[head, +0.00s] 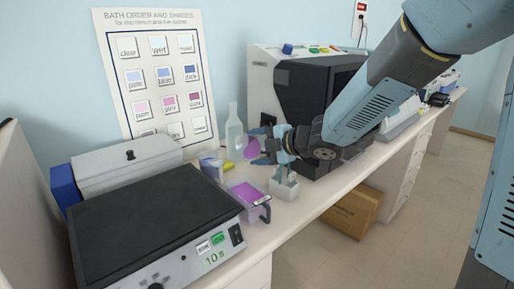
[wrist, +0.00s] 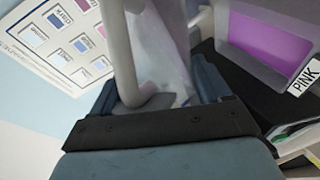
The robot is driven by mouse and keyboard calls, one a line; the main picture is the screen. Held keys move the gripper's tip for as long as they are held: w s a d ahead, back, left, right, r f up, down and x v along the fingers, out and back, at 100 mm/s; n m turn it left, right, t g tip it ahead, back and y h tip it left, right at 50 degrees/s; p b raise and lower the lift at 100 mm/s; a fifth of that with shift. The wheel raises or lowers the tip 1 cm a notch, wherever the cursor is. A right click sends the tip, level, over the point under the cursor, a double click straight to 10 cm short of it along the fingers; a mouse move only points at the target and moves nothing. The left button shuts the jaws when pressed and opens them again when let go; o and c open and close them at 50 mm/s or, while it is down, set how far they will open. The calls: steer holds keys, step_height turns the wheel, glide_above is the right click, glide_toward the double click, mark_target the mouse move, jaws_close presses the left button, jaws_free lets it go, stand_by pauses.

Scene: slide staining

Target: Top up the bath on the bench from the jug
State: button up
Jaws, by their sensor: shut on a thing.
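My gripper (head: 268,146) is shut on the grey handle of a translucent jug (wrist: 165,45), close up in the wrist view. In the head view a rounded patch of purple (head: 251,149) shows at my gripper's left side; it seems to be liquid in the jug. The bath (head: 265,212) is a small tub of purple-pink liquid on the bench, below and left of my gripper. In the wrist view the bath (wrist: 221,22), with purple inside and a PINK label, is at the upper right. No stream is visible between jug and bath. The jug's exact tilt is unclear.
A black-topped hotplate (head: 150,228) fills the front left. A clear bottle (head: 233,130) and a pale container (head: 211,166) stand behind. A large dark-fronted machine (head: 305,95) is behind my arm. The bench's front edge is close.

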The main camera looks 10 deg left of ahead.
steer(key=shift+s+f+n+t, duration=0.2)
steer(key=shift+f+n+t, duration=0.1)
steer(key=shift+f+n, duration=0.1)
steer(key=shift+f, duration=0.1)
stand_by(0.9)
steer(key=shift+s+f+n, duration=0.15)
steer(key=shift+f+n, duration=0.1)
steer(key=shift+n, duration=0.15)
steer(key=shift+t, duration=0.3)
steer(key=shift+r, duration=0.1)
steer(key=shift+w+r+m, duration=0.2)
steer(key=shift+r+m, duration=0.1)
steer(key=shift+m, duration=0.1)
stand_by(0.3)
